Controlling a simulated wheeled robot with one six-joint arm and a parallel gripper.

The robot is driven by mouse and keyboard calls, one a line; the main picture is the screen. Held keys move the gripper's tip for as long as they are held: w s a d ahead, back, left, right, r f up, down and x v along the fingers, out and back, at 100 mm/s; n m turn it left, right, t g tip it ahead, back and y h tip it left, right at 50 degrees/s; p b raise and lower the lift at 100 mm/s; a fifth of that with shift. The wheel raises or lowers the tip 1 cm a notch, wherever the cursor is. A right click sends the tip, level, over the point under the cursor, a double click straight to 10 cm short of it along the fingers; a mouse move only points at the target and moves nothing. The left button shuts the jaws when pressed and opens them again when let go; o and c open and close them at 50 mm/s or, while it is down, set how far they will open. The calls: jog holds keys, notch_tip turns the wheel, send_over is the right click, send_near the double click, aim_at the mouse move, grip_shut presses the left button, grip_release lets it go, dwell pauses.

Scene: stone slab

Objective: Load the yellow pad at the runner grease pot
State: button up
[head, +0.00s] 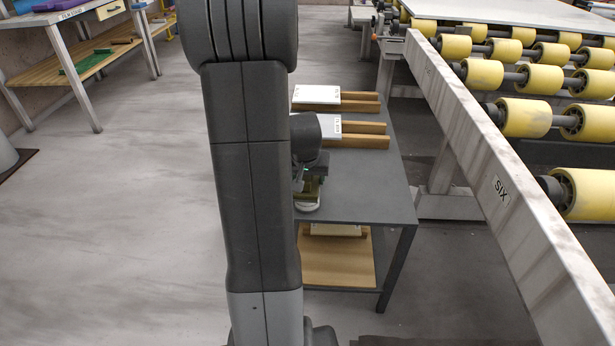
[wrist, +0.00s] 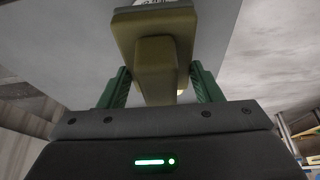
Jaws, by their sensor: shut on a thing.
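The yellow pad (wrist: 153,50) looks olive yellow in the wrist view, a wide flat block with a narrower grip. My gripper (wrist: 160,74) has its green fingers on both sides of that grip and is shut on it. In the head view my gripper (head: 309,178) is low over the near left part of the dark table, partly hidden by my arm. A pale round rim, seemingly the grease pot (head: 306,206), shows just below the pad there. A whitish edge with lettering shows beyond the pad in the wrist view. Whether pad and pot touch is unclear.
The dark grey table (head: 370,185) has bare top to the right of my gripper. Two wooden racks with white labelled plates (head: 318,96) lie farther back. A lower shelf (head: 338,262) is wooden. A roller conveyor (head: 520,150) with a pale rail runs along the right.

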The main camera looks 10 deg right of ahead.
notch_tip(320, 180, up, 7)
jog(key=p, duration=0.5)
dwell(0.5)
dwell(0.3)
jog(key=w+a+f+n+y, duration=0.1)
jog(key=w+a+f+n, duration=0.15)
jog(key=a, duration=0.45)
jog(key=w+a+f+n, duration=0.1)
jog(key=w+a+f, duration=0.15)
jog(key=a, duration=0.45)
notch_tip(320, 180, up, 16)
jog(key=w+p, duration=0.2)
jog(key=p, duration=1.9)
jog(key=shift+a+f, duration=0.2)
jog(key=shift+a, duration=0.1)
